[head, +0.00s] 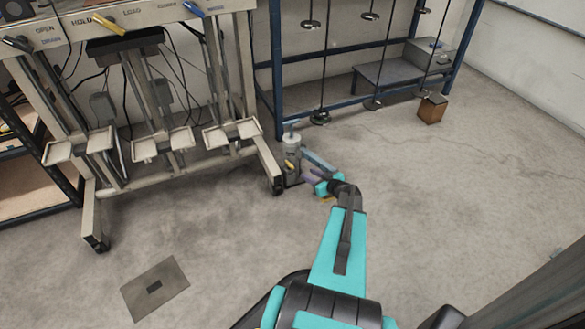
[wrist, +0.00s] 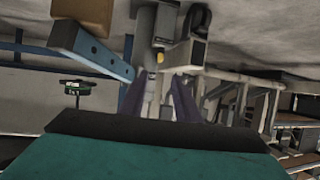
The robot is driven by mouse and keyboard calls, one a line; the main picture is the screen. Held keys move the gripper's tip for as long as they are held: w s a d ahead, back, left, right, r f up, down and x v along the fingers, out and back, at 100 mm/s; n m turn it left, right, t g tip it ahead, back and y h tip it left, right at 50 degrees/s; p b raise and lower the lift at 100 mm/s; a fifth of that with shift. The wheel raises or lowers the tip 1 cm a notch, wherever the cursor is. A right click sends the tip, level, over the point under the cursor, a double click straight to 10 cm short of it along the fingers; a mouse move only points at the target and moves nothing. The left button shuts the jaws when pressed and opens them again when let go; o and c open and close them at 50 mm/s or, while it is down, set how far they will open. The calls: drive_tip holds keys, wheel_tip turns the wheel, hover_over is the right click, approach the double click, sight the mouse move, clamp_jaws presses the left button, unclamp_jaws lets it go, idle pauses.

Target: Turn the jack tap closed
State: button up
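The jack (head: 291,147) is a small pale upright cylinder on the floor, with a dark base. A small yellow part, apparently its tap (head: 289,165), sits low on it. My gripper (head: 312,176) is low, just right of the jack in the head view. In the wrist view its two purple fingers (wrist: 160,100) stand apart with nothing visibly held. The tap lies roughly in line with the gap; contact cannot be seen.
A blue-grey bar (head: 318,160) runs close beside my gripper and the jack. A beige lever frame (head: 150,180) stands left, and a blue rack (head: 262,95) with hanging rods behind. A brown block (head: 432,109) is at right. The floor in front is mostly clear.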

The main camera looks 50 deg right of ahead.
sight(292, 166)
drive_tip(key=b+x, duration=0.2)
drive_tip(key=x, duration=1.1)
drive_tip(key=shift+w+f, duration=0.1)
drive_tip(key=shift+w, duration=0.05)
drive_tip(key=shift+b, duration=0.3)
clamp_jaws()
